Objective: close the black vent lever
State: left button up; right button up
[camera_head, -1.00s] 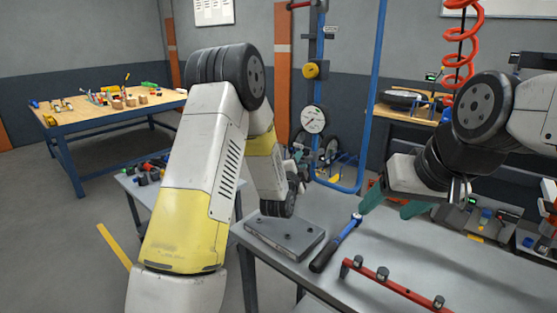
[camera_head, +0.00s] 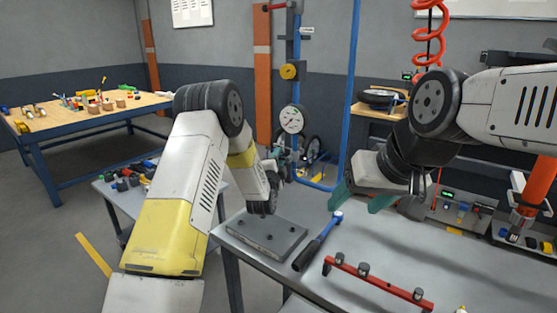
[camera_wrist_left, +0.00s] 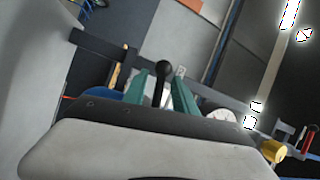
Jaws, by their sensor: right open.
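The black lever (camera_wrist_left: 162,82) with a round ball knob shows in the left wrist view. It stands between the two green fingers of my left gripper (camera_wrist_left: 162,76), with a narrow gap visible on each side. In the head view my left gripper (camera_head: 276,166) is small and partly hidden behind my wrist, in front of the blue stand (camera_head: 297,65) with the white gauge (camera_head: 291,119). I cannot make out the lever there. My right gripper (camera_head: 361,198) is open and empty above the grey table, well to the right of the stand.
A yellow knob (camera_head: 289,71) sits on the stand above the gauge. A wooden workbench (camera_head: 70,118) stands at the back left.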

pick_arm(q)
grip_shut()
dwell(1.4)
